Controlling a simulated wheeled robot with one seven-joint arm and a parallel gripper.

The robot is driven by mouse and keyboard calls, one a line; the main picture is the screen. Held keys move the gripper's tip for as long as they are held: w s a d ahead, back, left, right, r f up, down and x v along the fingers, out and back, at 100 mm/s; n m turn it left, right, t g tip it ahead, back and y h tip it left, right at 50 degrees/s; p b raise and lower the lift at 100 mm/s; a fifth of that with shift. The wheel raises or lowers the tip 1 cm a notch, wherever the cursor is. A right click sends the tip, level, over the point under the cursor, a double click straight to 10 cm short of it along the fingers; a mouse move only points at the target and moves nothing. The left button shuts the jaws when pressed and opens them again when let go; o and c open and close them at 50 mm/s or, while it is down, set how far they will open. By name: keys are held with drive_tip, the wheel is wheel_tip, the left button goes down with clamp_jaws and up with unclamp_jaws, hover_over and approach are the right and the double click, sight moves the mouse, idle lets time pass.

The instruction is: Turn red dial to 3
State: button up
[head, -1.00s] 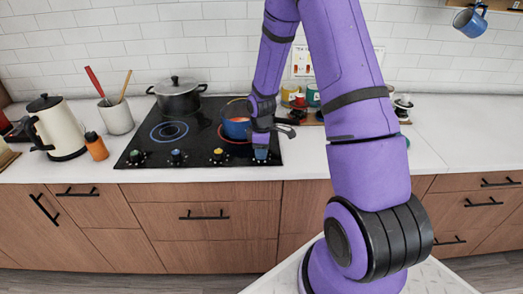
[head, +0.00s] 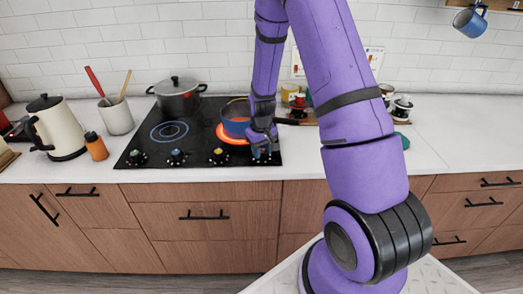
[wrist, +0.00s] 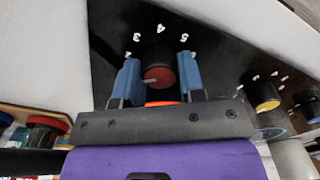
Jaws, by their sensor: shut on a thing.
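The red dial (wrist: 159,76) shows in the wrist view, a black knob with a red face, at the front right of the black cooktop (head: 190,143). Numbers 2, 3, 4 and 5 are printed around it. My gripper (wrist: 159,62) has its two blue fingers on either side of the knob, shut on it. In the head view my gripper (head: 263,150) hides the dial. I cannot tell which number the dial points to.
A yellow dial (wrist: 266,96) sits beside the red one, with other dials along the cooktop front. A dark lidded pot (head: 177,98) stands at the back left. A white kettle (head: 58,130) and orange bottle (head: 96,147) stand left.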

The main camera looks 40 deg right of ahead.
sight(262, 150)
drive_tip(key=m, duration=1.2)
idle(0.5)
drive_tip(key=o, duration=0.9)
drive_tip(key=shift+r, duration=0.1)
wheel_tip(262, 150, up, 11)
drive_tip(key=shift+f, duration=0.2)
